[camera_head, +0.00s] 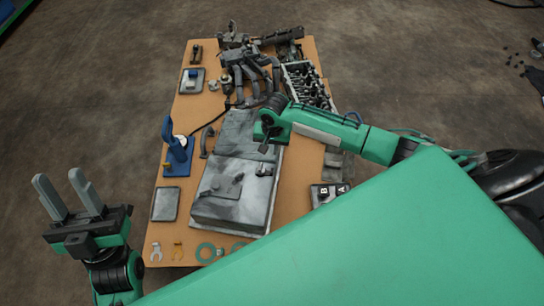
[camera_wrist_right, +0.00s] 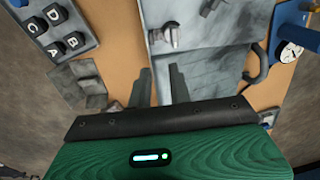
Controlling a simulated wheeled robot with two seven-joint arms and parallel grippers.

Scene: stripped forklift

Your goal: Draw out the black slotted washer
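I cannot make out a black slotted washer in either view. In the head view, a pale slotted washer (camera_head: 156,252) and a brass-coloured one (camera_head: 177,251) lie at the table's near left edge, beside a green ring (camera_head: 205,253). A second green ring is partly hidden by my green body. My left gripper (camera_head: 58,177) is open and empty, off the table's near left corner. My right gripper (camera_head: 266,140) is above the grey metal case (camera_head: 226,190). In the right wrist view its fingers (camera_wrist_right: 161,72) stand apart with nothing between them.
A blue stand (camera_head: 178,155) with a gauge (camera_wrist_right: 291,52) and a curved handle (camera_head: 207,141) stand left of the case. A box with lettered keys (camera_wrist_right: 62,30) lies right of it. Engine parts and hoses (camera_head: 250,65) fill the far end. A grey plate (camera_head: 165,204) lies at the left.

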